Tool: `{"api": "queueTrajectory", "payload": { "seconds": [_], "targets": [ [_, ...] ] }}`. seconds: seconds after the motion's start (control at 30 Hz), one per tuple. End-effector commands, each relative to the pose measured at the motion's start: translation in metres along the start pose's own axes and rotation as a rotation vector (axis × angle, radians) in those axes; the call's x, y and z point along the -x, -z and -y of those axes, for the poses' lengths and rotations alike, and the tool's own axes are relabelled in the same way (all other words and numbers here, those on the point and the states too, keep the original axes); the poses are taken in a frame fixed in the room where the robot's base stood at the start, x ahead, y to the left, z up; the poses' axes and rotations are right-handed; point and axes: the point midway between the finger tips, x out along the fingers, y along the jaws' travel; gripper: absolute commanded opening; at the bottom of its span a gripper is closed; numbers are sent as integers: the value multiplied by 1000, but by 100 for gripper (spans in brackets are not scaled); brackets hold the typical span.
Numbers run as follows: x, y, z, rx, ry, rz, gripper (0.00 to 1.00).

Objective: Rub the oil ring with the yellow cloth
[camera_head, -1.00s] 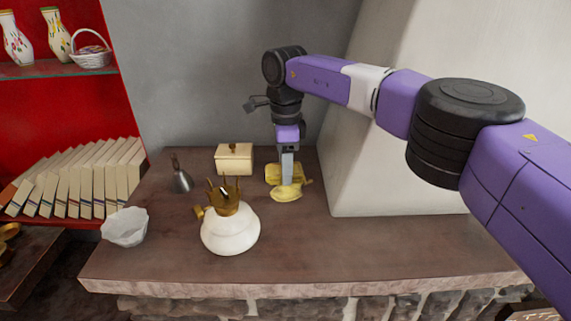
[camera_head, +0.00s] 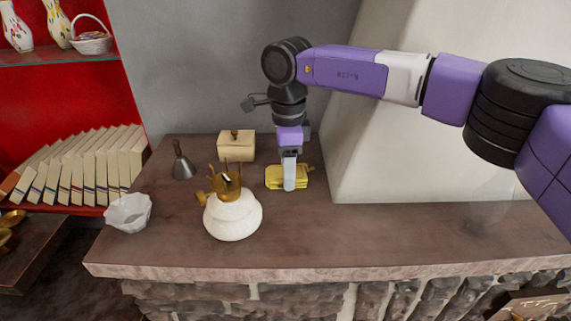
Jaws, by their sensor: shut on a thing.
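The yellow cloth (camera_head: 275,178) is at the back right of the brown shelf top, beside the pale hearth wall. It looks bunched or folded. My gripper (camera_head: 289,187) points down at it and is shut on it; the fingers hide part of the cloth. Whether the cloth touches the shelf top or hangs just above it is hard to tell. I cannot make out the oil ring. A white oil lamp (camera_head: 233,217) with a brass crown-like burner stands to the left and nearer the front.
A cream lidded box (camera_head: 237,147) stands at the back, left of my gripper. A grey metal funnel (camera_head: 183,163) and a white fluted bowl (camera_head: 128,212) are further left. The sloping white wall (camera_head: 420,160) bounds the right. The front right of the shelf top (camera_head: 370,235) is clear.

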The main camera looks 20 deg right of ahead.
Motion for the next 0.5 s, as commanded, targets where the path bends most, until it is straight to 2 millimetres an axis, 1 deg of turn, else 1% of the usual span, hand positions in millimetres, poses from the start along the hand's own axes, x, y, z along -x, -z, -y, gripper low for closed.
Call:
{"api": "queueTrajectory", "payload": {
  "seconds": [0.03,0.17,0.5],
  "targets": [
    [-1,4,0,-7,-2,-1,23],
    [-2,4,-4,-6,-2,-1,23],
    [-3,-1,-32,-1,-4,-1,23]
  ]
}}
